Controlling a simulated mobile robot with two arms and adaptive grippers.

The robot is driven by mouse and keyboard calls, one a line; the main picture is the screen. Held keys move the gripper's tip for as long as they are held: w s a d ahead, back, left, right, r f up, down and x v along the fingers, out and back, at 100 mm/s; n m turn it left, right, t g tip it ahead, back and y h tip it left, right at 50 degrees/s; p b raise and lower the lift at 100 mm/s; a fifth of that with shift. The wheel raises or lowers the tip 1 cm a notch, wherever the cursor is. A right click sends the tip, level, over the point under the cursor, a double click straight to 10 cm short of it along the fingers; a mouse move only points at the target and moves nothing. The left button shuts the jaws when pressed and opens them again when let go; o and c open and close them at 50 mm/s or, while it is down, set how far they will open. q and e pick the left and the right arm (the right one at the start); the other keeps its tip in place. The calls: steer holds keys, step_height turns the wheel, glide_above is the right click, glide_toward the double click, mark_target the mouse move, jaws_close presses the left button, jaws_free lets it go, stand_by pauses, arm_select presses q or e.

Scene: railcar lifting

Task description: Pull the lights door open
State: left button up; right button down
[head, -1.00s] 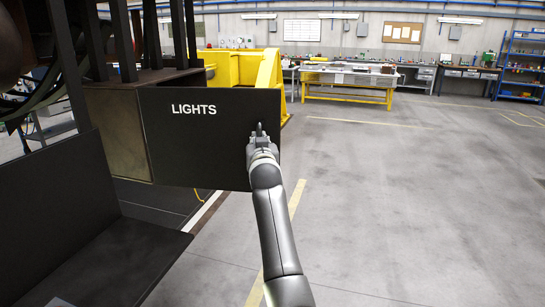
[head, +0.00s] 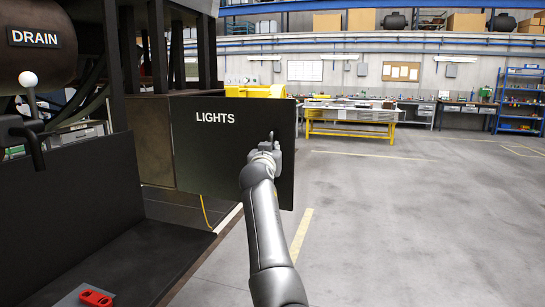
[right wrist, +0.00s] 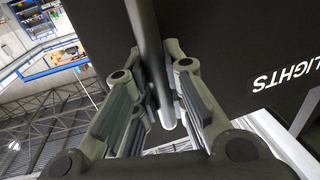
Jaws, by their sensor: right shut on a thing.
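The dark lights door (head: 215,150) with white "LIGHTS" lettering stands upright left of centre in the head view. It extends right from a brownish box (head: 155,140); how far it is open I cannot tell. My right gripper (head: 271,142) is at the door's right part. In the right wrist view my right gripper (right wrist: 165,110) is shut around a grey bar-like handle (right wrist: 148,45), beside the door face (right wrist: 225,50). The handle is mostly hidden behind my gripper in the head view. My left gripper is not in view.
A dark tank (head: 40,50) marked "DRAIN" and a white-knobbed lever (head: 28,80) are at left. A red object (head: 96,298) lies at lower left. A yellow workbench (head: 352,115) stands far back. Floor at right (head: 420,230) is clear.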

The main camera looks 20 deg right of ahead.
steer(key=shift+d, duration=0.1)
steer(key=c, duration=1.5)
jaws_free()
steer(key=shift+o, duration=0.2)
glide_toward(274, 115)
steer(key=x, duration=0.6)
